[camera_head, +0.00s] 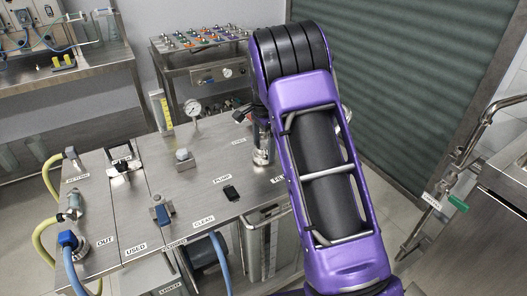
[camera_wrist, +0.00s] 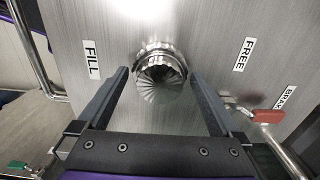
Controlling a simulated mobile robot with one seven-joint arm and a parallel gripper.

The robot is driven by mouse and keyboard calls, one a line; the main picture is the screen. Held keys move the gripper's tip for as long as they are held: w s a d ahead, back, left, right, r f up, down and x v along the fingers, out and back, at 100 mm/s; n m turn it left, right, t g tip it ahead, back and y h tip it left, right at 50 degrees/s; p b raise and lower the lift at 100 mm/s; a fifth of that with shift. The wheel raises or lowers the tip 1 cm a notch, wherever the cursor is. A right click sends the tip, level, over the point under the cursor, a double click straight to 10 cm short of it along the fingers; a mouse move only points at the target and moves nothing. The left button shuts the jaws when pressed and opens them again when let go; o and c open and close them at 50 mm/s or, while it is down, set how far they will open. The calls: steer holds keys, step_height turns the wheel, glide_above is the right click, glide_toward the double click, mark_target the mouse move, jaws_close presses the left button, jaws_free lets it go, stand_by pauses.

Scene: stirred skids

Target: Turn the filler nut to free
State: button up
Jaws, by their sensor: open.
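The filler nut (camera_wrist: 160,72) is a round, ribbed metal knob on a brushed steel panel in the wrist view. A FILL label (camera_wrist: 91,60) is to its left and a FREE label (camera_wrist: 243,54) to its right. My gripper (camera_wrist: 158,76) is open, with one black finger on each side of the nut. Gaps show between the fingers and the nut, and nothing is held. In the head view my purple arm reaches down to the steel worktop (camera_head: 205,212) and hides the nut.
A red handle (camera_wrist: 268,116) sits right of the nut near a partly cut-off label. A shelf (camera_head: 200,48) with coloured pieces stands behind. A rail (camera_head: 470,140) is at right.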

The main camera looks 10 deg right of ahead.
steer(key=shift+f, duration=0.7)
steer(key=c, duration=1)
steer(key=shift+c, duration=0.2)
